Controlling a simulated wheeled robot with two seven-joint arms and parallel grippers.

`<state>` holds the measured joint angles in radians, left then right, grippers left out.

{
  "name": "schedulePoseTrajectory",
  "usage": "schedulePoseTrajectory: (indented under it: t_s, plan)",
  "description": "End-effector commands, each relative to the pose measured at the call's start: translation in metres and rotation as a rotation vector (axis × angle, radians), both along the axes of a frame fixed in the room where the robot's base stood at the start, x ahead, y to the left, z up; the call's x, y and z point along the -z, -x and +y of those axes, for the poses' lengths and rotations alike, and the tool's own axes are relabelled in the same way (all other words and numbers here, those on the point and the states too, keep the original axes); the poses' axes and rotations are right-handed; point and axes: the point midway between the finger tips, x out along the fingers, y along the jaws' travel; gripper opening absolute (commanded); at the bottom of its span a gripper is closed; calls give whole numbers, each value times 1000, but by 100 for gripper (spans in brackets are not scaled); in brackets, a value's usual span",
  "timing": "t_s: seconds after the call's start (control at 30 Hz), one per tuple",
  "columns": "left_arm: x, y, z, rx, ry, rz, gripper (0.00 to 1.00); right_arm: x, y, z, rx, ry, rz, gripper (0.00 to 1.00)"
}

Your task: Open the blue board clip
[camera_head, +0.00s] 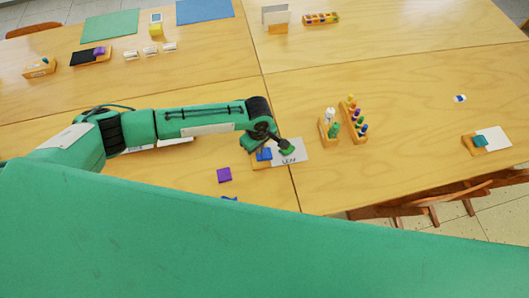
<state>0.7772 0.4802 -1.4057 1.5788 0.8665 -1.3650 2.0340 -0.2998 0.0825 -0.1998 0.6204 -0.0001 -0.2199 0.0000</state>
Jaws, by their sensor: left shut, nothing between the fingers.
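The blue board clip (264,155) sits at the left end of a small wooden board with a white sheet (298,158) that has dark lettering, near the seam of the tables. My left gripper (286,150) is shut and empty, with its green tip over the sheet just right of the clip. The wrist hides part of the area behind the clip. I cannot tell whether the tip touches the sheet or the clip. My right gripper is not in view.
Wooden holders with small coloured items (354,121) and bottles (329,130) stand to the right. A similar board with a teal clip (480,141) lies at far right.

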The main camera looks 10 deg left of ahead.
Motion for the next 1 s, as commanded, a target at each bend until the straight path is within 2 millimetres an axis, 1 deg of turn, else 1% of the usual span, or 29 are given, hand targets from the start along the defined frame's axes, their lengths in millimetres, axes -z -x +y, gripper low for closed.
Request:
schedulePoseTrajectory:
  t_s: [0.47, 1.0]
  plan:
    - [0, 0, 0, 0, 0, 0, 0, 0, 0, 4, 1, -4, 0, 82]
    - [8, 0, 0, 0, 0, 0, 0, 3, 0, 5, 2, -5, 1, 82]
